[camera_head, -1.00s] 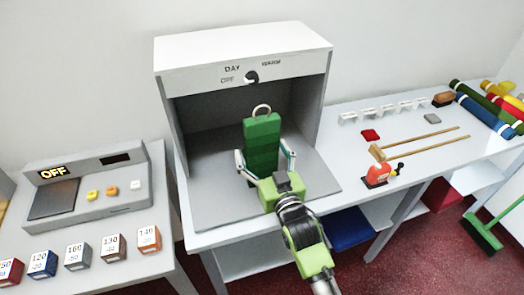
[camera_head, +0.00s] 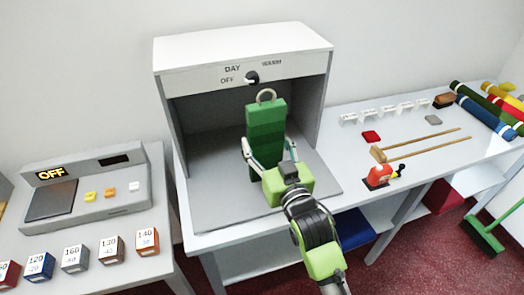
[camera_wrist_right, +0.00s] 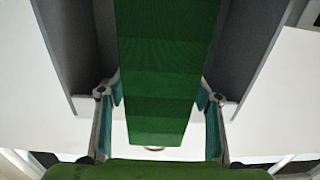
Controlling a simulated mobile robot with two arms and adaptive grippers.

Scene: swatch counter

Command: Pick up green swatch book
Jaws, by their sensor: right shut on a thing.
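The green swatch book (camera_head: 265,127) is a tall block in bands of green with a metal ring at its top. My right gripper (camera_head: 268,150) is shut on the book, one finger along each side. In the right wrist view, the green swatch book (camera_wrist_right: 165,75) runs down between the two fingers of the right gripper (camera_wrist_right: 160,115). The ring shows at its end. My left gripper is not in view.
The grey light booth (camera_head: 240,50) surrounds the book on three sides. A display console (camera_head: 100,200) and several numbered blocks stand at the left. A red tool (camera_head: 378,177), wooden sticks (camera_head: 425,155) and coloured rolls (camera_head: 485,115) lie on the right counter.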

